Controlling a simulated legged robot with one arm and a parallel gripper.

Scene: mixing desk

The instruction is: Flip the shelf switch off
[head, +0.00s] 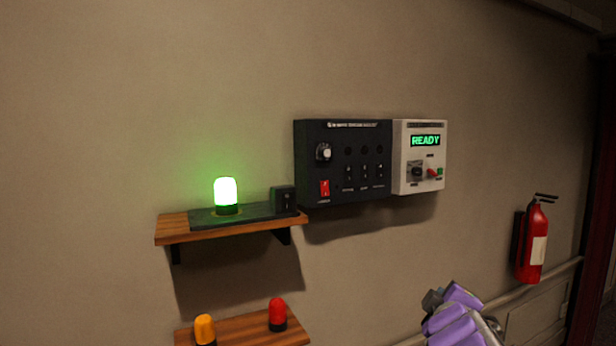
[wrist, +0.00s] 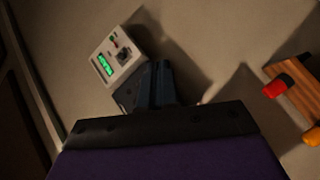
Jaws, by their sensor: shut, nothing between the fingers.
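The shelf switch (head: 284,199) is a small dark rocker box at the right end of a dark base plate on the upper wooden shelf (head: 175,232). A green lamp (head: 226,194) on the same plate is lit. My gripper (wrist: 163,80) shows in the wrist view as dark fingers, shut and empty, in front of the dark wall panel. In the head view my purple arm is at the bottom right, well apart from the switch; the fingertips cannot be made out there. The switch is not visible in the wrist view.
A black control panel (head: 343,165) with a red switch and a white box (head: 419,158) reading READY hang right of the shelf. A lower shelf (head: 245,332) holds orange (head: 205,329) and red (head: 277,312) lamps. A fire extinguisher (head: 531,243) hangs at right.

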